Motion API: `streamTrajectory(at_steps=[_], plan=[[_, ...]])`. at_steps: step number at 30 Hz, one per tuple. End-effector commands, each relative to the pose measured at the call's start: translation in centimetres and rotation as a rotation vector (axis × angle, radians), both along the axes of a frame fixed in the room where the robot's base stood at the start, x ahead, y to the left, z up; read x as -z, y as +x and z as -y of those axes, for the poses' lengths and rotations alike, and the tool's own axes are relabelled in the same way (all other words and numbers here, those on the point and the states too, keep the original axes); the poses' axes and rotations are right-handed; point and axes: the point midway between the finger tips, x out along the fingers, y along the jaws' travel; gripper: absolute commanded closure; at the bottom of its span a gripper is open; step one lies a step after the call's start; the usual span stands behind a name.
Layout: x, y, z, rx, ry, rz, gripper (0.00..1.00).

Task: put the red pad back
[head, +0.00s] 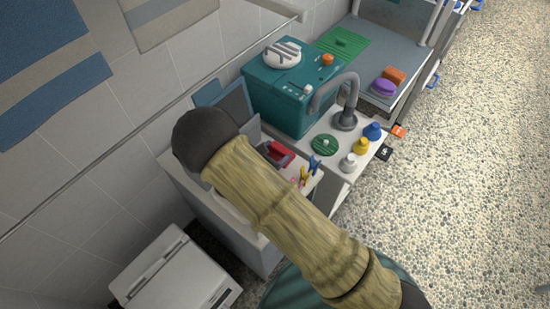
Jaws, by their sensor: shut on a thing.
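A small red thing (273,151) with a dark grey part beside it shows just past the upper edge of my arm, on the white counter. It may be the red pad, but my arm covers part of it and I cannot tell for sure. My arm, pale brown with a dark rounded joint, crosses the view from the lower right to the middle left. My gripper is not to be made out; it is hidden behind the arm, and so is whatever it holds.
A teal machine (278,98) stands on the counter against the wall. A white lidded bin (175,275) is at lower left. The pebbled floor (460,180) at right is clear.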

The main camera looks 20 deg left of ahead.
Motion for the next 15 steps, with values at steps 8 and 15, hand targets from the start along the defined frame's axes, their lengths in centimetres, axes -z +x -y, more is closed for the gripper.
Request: streamTrajectory(at_steps=[8, 15], plan=[[3.5, 0.0, 0.0, 0.000, 0.000, -0.001, 0.60], [3.6, 0.0, 0.0, 0.000, 0.001, 0.000, 0.60]])
